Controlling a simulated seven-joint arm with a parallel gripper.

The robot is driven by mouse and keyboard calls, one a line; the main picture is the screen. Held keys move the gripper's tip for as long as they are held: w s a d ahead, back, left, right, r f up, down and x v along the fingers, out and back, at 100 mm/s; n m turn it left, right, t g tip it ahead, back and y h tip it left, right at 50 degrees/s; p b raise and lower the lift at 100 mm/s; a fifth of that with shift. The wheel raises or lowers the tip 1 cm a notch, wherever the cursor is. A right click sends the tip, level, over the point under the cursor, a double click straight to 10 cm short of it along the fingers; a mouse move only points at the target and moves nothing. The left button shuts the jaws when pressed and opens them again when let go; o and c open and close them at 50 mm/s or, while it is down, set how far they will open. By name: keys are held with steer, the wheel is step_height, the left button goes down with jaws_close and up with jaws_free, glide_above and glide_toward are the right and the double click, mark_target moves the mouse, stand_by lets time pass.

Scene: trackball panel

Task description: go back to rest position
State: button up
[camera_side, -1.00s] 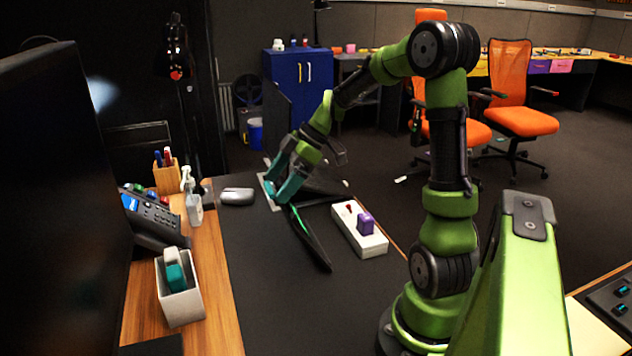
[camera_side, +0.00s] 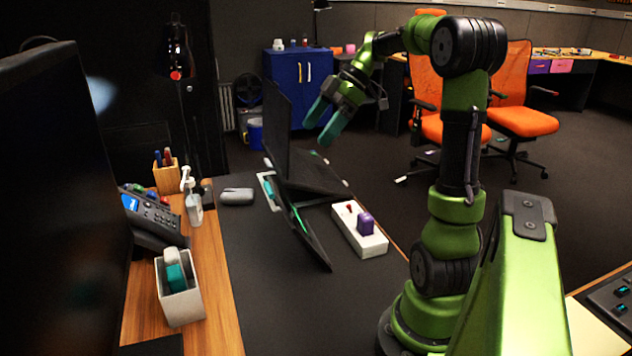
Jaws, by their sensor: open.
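My gripper (camera_side: 320,130) has two teal fingers spread apart with nothing between them. It hangs in the air above the far end of the dark desk mat (camera_side: 240,285), clear of the things below. Under it stands a dark folding device (camera_side: 310,178) with an upright panel (camera_side: 277,130). A thin dark tilted panel (camera_side: 305,238) with a green strip leans in front of it. A pale plate (camera_side: 263,178) with a teal part lies at its left, partly hidden by the dark panels.
A white box (camera_side: 374,245) with a purple block and a red part sits at the mat's right edge. A grey mouse (camera_side: 237,196), a bottle (camera_side: 194,208), a phone (camera_side: 150,220) and a white holder (camera_side: 181,304) are at left. The front of the mat is clear.

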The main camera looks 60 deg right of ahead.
steer(key=s+a+f+m+h, duration=0.1)
steer(key=a+m, duration=0.3)
steer(key=a, duration=0.4)
steer(key=s+a+f+m+t+h, duration=0.1)
steer(key=s+a+f+m, duration=0.1)
steer(key=a, duration=0.6)
steer(key=s+a+f+m+h, duration=0.1)
steer(key=s+a+f+m, duration=0.1)
steer(key=a+m, duration=0.5)
steer(key=shift+s+a+t, duration=0.4)
steer(key=shift+s+a, duration=0.1)
steer(key=shift+s, duration=0.3)
